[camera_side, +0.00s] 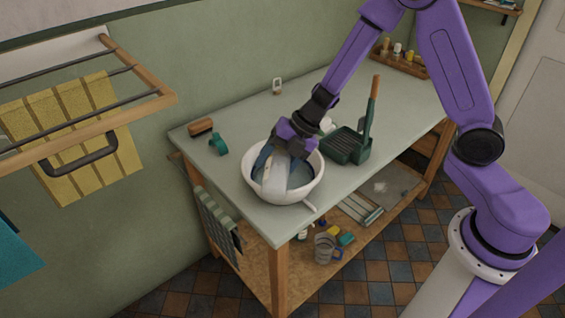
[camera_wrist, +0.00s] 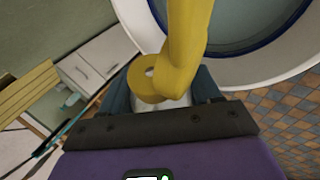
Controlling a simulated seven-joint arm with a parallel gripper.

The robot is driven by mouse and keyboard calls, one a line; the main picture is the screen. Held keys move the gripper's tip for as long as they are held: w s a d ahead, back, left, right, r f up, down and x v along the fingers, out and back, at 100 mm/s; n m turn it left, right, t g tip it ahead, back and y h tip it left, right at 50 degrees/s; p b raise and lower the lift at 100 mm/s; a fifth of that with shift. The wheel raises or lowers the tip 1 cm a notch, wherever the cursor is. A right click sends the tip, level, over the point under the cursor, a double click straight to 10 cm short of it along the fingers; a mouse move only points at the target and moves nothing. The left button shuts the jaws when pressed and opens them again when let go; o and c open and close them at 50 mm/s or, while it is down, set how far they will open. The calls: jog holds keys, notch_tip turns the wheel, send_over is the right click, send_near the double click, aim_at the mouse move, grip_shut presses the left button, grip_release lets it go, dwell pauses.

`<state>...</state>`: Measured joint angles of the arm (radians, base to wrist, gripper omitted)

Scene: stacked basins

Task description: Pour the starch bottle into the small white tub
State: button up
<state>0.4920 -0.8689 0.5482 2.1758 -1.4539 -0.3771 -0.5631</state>
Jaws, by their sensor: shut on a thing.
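A round white basin (camera_side: 306,190) stands on the worktop, with a dark blue, greyish inside. It fills the top right of the wrist view (camera_wrist: 240,73). My gripper (camera_side: 284,150) is low over the basin, pointing down at its left side. In the wrist view my gripper (camera_wrist: 165,90) is shut around a smooth yellow object (camera_wrist: 188,35) with a ring-shaped part; it reaches up the picture beside the basin's rim. I cannot tell if this is the starch bottle. A pale shape below my gripper in the side view is unclear. I cannot single out the small white tub.
A dark green caddy (camera_side: 347,148) with a wooden-handled brush (camera_side: 373,100) stands right of the basin. A brown brush (camera_side: 201,126), a teal roll (camera_side: 219,144) and a small white device (camera_side: 277,86) lie at the back left. The worktop's front right is clear.

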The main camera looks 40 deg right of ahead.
jog(key=shift+w+d+f, duration=0.15)
jog(key=shift+d, duration=0.05)
jog(key=shift+f+m+g+y, duration=0.45)
jog(key=shift+g+y, duration=0.15)
jog(key=shift+y, duration=0.2)
dwell(0.5)
jog(key=shift+w+r+m+g+y+p, duration=0.1)
jog(key=shift+r+m+g+y+p, duration=0.25)
jog(key=shift+y, duration=0.3)
jog(key=shift+r+m+g+y, duration=0.1)
jog(key=shift+r+g+y, duration=0.2)
jog(key=shift+g+y, duration=0.3)
dwell(1.3)
jog(key=shift+d+f+y, duration=0.1)
jog(key=shift+f+y, duration=0.15)
jog(key=shift+y, duration=0.1)
dwell(0.4)
jog(key=shift+r, duration=0.4)
jog(key=shift+f+n+t+h, duration=0.3)
jog(key=shift+f+t+h, duration=0.05)
jog(key=shift+h, duration=0.45)
jog(key=shift+f+n+t+h, duration=0.3)
jog(key=shift+f+t+h, duration=0.25)
jog(key=shift+h, duration=0.25)
jog(key=shift+r, duration=0.15)
